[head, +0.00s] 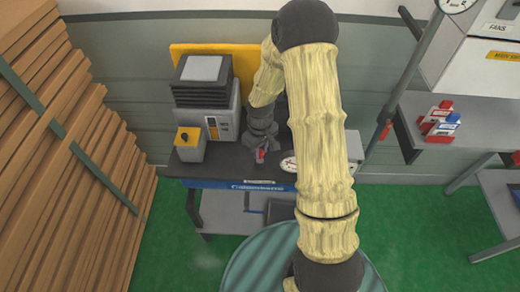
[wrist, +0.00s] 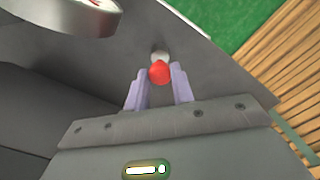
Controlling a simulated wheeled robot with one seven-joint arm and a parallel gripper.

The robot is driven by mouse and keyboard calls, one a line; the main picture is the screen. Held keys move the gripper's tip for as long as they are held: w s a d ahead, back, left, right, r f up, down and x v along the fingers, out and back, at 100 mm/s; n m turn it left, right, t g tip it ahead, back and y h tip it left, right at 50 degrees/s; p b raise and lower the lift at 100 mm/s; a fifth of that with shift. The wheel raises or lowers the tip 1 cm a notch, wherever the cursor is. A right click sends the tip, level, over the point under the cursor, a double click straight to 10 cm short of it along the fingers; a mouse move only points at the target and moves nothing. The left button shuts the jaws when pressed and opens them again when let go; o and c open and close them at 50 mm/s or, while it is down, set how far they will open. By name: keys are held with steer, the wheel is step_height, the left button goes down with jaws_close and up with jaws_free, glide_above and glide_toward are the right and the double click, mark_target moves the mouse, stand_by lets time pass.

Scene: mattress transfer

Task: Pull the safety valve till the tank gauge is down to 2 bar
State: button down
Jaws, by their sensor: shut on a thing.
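The safety valve's red knob (wrist: 159,72) sits between the fingertips of my gripper (wrist: 158,78) in the wrist view, with a pale metal stem just beyond it. My gripper is shut on this knob. In the head view the gripper (head: 261,153) reaches down to the grey bench top, with a bit of red at its tip. The tank gauge (head: 288,163) is a round white dial just right of it, partly hidden by my arm. Its rim also shows at the top left of the wrist view (wrist: 65,22). Its reading cannot be made out.
A grey machine (head: 208,95) and a yellow-topped box (head: 189,136) with a black knob stand on the bench, left of my gripper. Stacked timber (head: 60,150) fills the left side. A side table (head: 455,120) with small red and blue boxes stands at right. Green floor is clear at front left.

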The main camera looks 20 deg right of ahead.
steer(key=c, duration=1.2)
jaws_free()
steer(key=shift+r, duration=0.15)
step_height(320, 180, up, 17)
steer(key=shift+r+b, duration=0.1)
steer(key=shift+b, duration=0.65)
steer(key=shift+s, duration=0.1)
steer(key=s+m+t, duration=0.1)
steer(key=s, duration=0.3)
steer(key=s+f+m, duration=0.1)
steer(key=s+m, duration=0.1)
steer(key=s, duration=0.3)
steer(key=s+m+t, duration=0.1)
steer(key=s+m, duration=0.1)
steer(key=s, duration=0.3)
steer(key=shift+f+t, duration=0.3)
steer(key=shift+f, duration=0.05)
